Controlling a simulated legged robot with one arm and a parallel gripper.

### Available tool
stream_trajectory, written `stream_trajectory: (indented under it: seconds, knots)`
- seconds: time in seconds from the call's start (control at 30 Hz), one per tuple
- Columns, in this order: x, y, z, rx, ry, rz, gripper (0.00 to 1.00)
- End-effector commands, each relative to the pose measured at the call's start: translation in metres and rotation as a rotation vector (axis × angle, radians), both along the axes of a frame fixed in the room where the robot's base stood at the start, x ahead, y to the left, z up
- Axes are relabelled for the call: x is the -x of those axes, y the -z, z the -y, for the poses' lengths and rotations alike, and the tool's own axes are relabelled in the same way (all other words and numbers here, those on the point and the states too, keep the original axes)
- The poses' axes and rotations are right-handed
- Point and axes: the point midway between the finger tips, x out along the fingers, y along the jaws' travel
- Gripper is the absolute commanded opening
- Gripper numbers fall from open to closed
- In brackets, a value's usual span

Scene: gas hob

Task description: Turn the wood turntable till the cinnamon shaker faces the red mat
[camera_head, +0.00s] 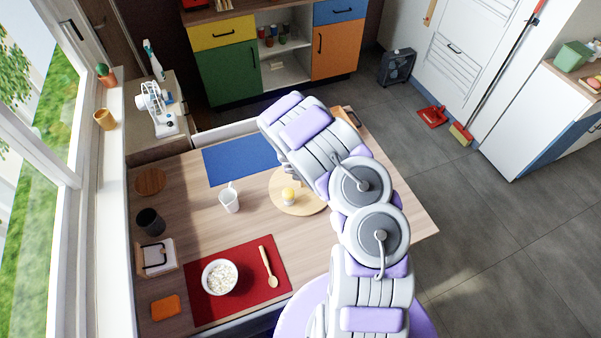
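The round wood turntable (302,207) lies on the table, between the blue mat and the red mat, partly covered by my arm. A small yellow-topped item (289,196) stands near its left front edge. A pale shape also shows at its back, beside my arm, too small to name. I cannot tell which item is the cinnamon shaker; it may be hidden behind my arm. The red mat (200,312) lies at the front left of the table. My arm reaches over the turntable's right side.
A bowl (220,277) and a wooden spoon (269,267) lie on the red mat. A white cup (229,200) stands left of the turntable. The blue mat (228,162) lies behind. A dark cup (150,222) and an orange item (166,307) are at the left edge.

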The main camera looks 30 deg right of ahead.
Motion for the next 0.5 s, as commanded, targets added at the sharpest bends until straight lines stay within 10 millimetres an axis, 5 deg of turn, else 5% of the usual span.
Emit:
stream_trajectory:
  seconds: [0.43, 0.47, 0.5]
  knots:
    - [-0.0057, -0.0047, -0.0006, 0.0, -0.008, 0.013, 0.0]
    - [-0.0058, -0.0048, -0.0006, 0.0, -0.008, 0.013, 0.4]
    - [-0.0059, -0.0048, -0.0006, 0.0, -0.008, 0.013, 0.44]
